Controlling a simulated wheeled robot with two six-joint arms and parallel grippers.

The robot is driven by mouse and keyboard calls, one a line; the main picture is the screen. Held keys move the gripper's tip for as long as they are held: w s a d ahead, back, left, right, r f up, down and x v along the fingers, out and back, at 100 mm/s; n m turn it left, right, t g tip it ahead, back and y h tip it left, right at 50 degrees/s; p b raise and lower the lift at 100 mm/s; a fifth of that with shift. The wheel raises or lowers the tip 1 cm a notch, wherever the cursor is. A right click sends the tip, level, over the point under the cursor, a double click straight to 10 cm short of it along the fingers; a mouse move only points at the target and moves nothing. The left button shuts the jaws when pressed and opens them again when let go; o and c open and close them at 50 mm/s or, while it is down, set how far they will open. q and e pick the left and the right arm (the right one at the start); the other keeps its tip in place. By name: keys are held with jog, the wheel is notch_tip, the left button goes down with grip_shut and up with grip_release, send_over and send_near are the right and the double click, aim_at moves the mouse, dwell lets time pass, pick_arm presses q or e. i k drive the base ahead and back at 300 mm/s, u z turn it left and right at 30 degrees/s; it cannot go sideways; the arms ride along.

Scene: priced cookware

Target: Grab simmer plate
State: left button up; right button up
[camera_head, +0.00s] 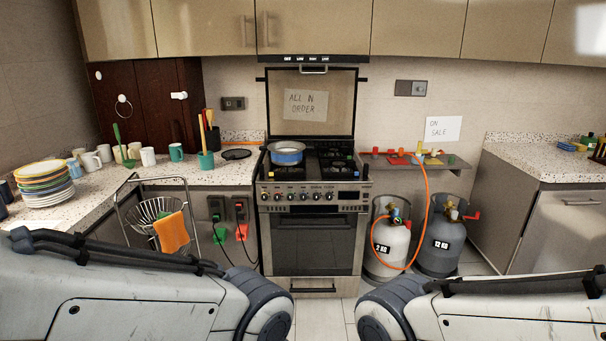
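A flat, dark round plate (236,154), which looks like the simmer plate, lies on the speckled counter just left of the stove. A pan with a blue band (287,153) sits on the left side of the stove top (330,174). What lies under the pan is hidden. Only links of my two arms show, at the lower left and lower right. Neither gripper is in view.
Gas cylinders (438,246) and an orange hose stand right of the stove.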

aim_at(236, 154)
jog(key=i, duration=1)
jog(key=u, duration=0.6)
jog(key=i, duration=2.3)
jog(key=z, duration=0.4)
